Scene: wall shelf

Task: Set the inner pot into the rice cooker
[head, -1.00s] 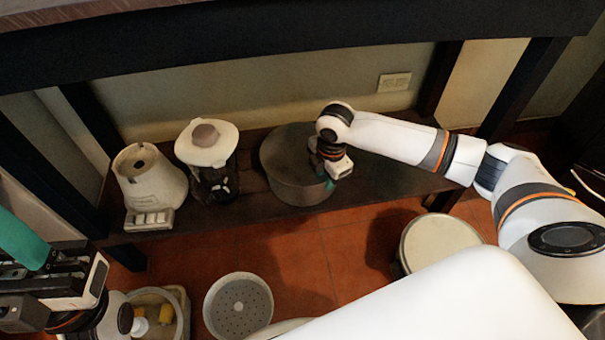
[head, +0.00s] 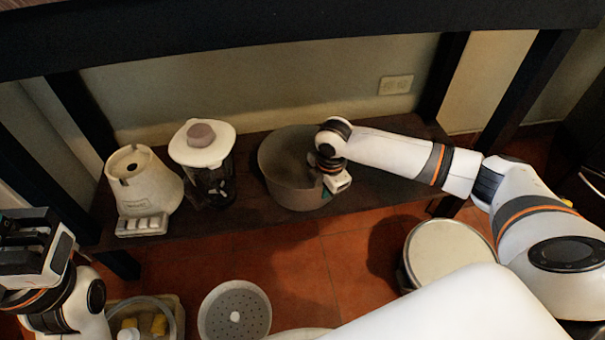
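A wide grey round pot (head: 282,181), which looks like the inner pot, stands on the low dark wooden shelf. My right gripper (head: 333,184) is at the pot's right side, by the rim. Its fingertips are mostly hidden, so I cannot tell if they close on the rim. A round vessel with a pale, flat top (head: 446,256) stands on the floor at right; it may be the rice cooker, but I cannot tell for sure. My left gripper (head: 28,240) is at the left edge, far from the pot, its fingers not clearly visible.
A white blender base (head: 146,186) and a blender jug (head: 209,160) stand on the shelf (head: 245,212) left of the pot. On the floor are a pot with a perforated insert (head: 235,318) and a bin with yellow items (head: 172,312). A dark beam crosses above.

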